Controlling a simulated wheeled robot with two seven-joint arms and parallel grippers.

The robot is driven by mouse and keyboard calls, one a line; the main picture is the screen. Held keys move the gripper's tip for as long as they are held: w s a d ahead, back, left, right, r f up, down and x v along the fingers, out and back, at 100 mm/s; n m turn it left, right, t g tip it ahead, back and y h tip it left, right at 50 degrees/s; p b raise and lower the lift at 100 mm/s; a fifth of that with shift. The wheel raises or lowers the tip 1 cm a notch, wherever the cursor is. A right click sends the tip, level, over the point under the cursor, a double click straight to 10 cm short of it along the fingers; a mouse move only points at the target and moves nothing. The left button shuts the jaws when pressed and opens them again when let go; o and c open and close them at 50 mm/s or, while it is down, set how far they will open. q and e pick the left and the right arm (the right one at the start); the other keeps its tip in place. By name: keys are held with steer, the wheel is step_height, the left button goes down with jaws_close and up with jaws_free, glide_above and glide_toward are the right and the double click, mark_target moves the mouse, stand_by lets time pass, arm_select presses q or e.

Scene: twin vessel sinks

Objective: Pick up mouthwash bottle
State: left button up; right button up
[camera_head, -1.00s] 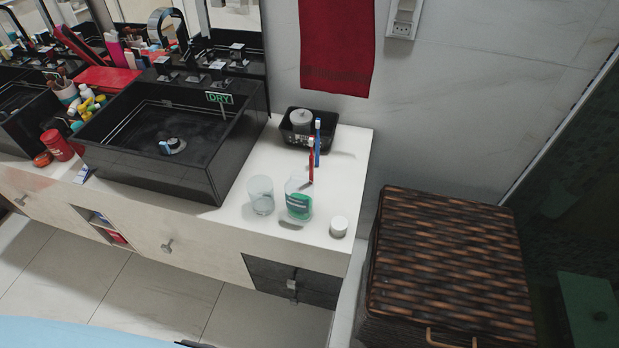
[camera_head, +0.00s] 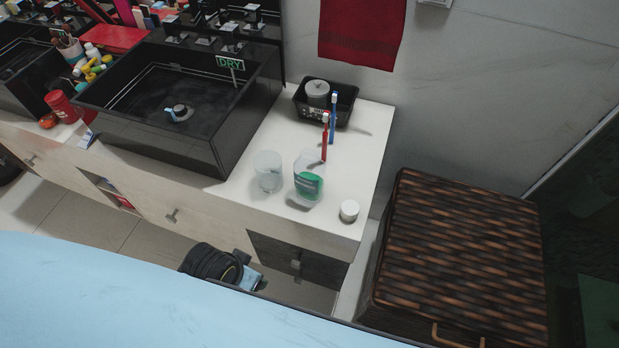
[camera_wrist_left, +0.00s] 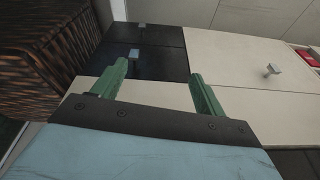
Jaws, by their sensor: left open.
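The mouthwash bottle (camera_head: 309,185), clear with green liquid low inside, stands on the white counter (camera_head: 255,200) near its front edge, right of the black sink. It does not show in the left wrist view. My left gripper (camera_wrist_left: 160,82) shows in the wrist view with two green fingers spread apart and nothing between them. It faces the cabinet front, with the dark drawer (camera_wrist_left: 150,50) beyond the fingers. In the head view its fingers are not visible. My right gripper is in neither view.
A clear glass (camera_head: 268,172) stands close left of the bottle, and a white round cap or jar (camera_head: 349,210) to its right. Behind are red (camera_head: 324,140) and blue (camera_head: 333,118) toothbrushes and a black basket (camera_head: 345,103). A wicker hamper (camera_head: 455,260) stands right of the counter.

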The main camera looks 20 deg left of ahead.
arm_select(q)
step_height(320, 180, up, 8)
steer(key=w+t, duration=0.1)
steer(key=w, duration=0.1)
steer(key=m+t+h, duration=0.3)
steer(key=t+h, duration=0.2)
steer(key=t, duration=0.4)
glide_toward(302, 183)
steer(key=b+x, duration=0.2)
steer(key=x, duration=0.6)
steer(key=shift+w+a+f, duration=0.1)
steer(key=b+x, duration=0.1)
steer(key=x, duration=0.3)
steer(key=shift+w+d+f, duration=0.15)
steer(key=shift+d, duration=0.1)
steer(key=shift+w+g, duration=0.15)
steer(key=shift+g, duration=0.15)
steer(key=c, duration=0.9)
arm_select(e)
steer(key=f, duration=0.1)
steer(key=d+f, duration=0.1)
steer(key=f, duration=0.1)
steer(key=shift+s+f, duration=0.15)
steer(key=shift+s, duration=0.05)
